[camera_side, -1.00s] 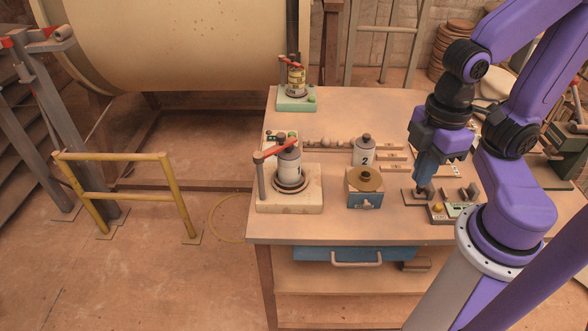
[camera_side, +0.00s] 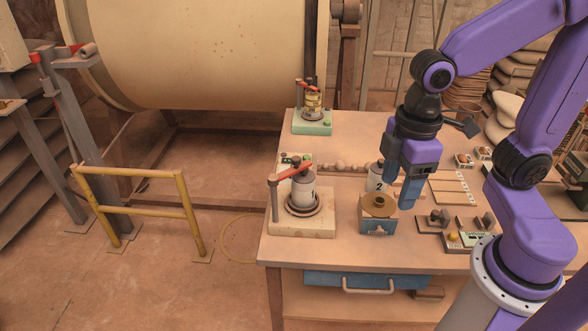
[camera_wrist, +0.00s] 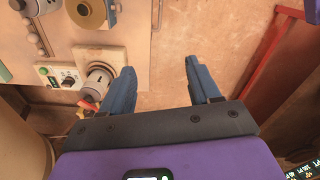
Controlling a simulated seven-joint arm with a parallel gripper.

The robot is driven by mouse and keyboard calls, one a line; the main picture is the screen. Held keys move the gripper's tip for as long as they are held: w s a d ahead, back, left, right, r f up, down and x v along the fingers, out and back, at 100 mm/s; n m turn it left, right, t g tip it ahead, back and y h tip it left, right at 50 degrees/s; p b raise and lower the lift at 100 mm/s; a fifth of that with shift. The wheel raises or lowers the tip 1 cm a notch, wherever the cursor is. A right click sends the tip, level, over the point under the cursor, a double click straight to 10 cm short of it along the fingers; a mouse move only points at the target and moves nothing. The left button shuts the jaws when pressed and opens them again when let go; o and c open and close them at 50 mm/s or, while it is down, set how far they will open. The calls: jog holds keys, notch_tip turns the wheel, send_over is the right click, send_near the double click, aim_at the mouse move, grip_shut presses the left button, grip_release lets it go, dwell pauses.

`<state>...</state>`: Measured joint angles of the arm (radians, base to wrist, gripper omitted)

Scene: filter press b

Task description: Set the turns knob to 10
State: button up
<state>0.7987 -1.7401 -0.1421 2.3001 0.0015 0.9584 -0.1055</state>
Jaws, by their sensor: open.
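A small control box (camera_side: 290,160) at the back left has a green button and a dark knob (camera_wrist: 68,83) in the wrist view. No label or scale is legible, so I cannot tell which is the turns knob. My gripper (camera_side: 401,196) is open and empty, above the bench beside the brass-topped block (camera_side: 366,225). Its blue fingers are spread in the wrist view (camera_wrist: 162,82), with nothing between them.
A canister press with a red lever (camera_side: 295,170) stands at the bench's left front. Canister 2 (camera_side: 375,178) is behind the block. A green-based press (camera_side: 312,126) stands at the back. A yellow rail (camera_side: 145,210) stands left of the bench.

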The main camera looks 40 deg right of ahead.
jog(key=w+a+m, duration=0.2)
jog(key=w, duration=1.8)
jog(key=w+d+f+m, duration=0.15)
jog(key=w+d, duration=0.25)
jog(key=w, duration=0.4)
jog(key=w+d+f+n, duration=0.1)
jog(key=w+d+f, duration=0.1)
jog(key=w+d, duration=0.45)
jog(key=shift+m, duration=0.25)
jog(key=f, duration=0.5)
jog(key=w+a+f, duration=0.1)
jog(key=f, duration=0.5)
jog(key=a+f, duration=0.1)
jog(key=f, duration=0.5)
jog(key=shift+w+f, duration=0.1)
jog(key=shift+w, duration=0.15)
jog(key=c, duration=1)
